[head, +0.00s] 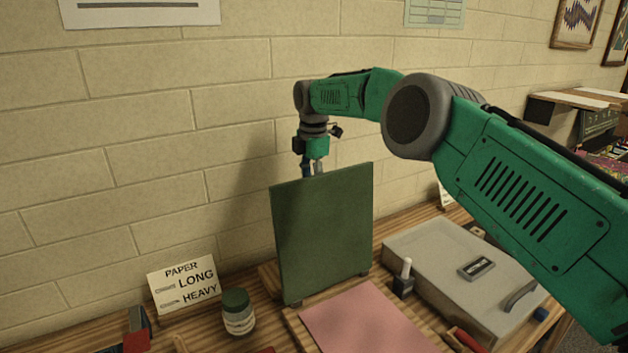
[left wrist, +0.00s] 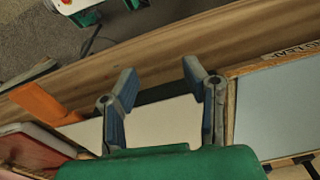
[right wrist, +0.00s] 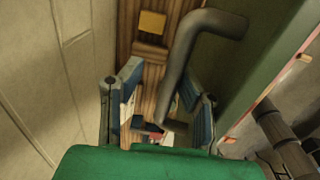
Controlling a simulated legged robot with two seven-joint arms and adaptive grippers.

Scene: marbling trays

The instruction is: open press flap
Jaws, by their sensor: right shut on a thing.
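The dark green press flap (head: 322,235) stands nearly upright on the bench in the head view, with a pink sheet (head: 365,320) on the bed in front of it. My right arm reaches over from the right, and my right gripper (head: 313,168) is behind the flap's top edge, its fingertips partly hidden. In the right wrist view a bent grey handle (right wrist: 182,65) runs beside the green flap (right wrist: 262,70) and between the fingers of my right gripper (right wrist: 163,105), which is shut on it. My left gripper (left wrist: 160,85) is open and empty in the left wrist view.
A grey case (head: 450,270) and a small bottle (head: 404,280) stand right of the flap. A green-lidded jar (head: 238,312) and a paper sign (head: 184,287) stand left. The brick wall (head: 130,130) is close behind.

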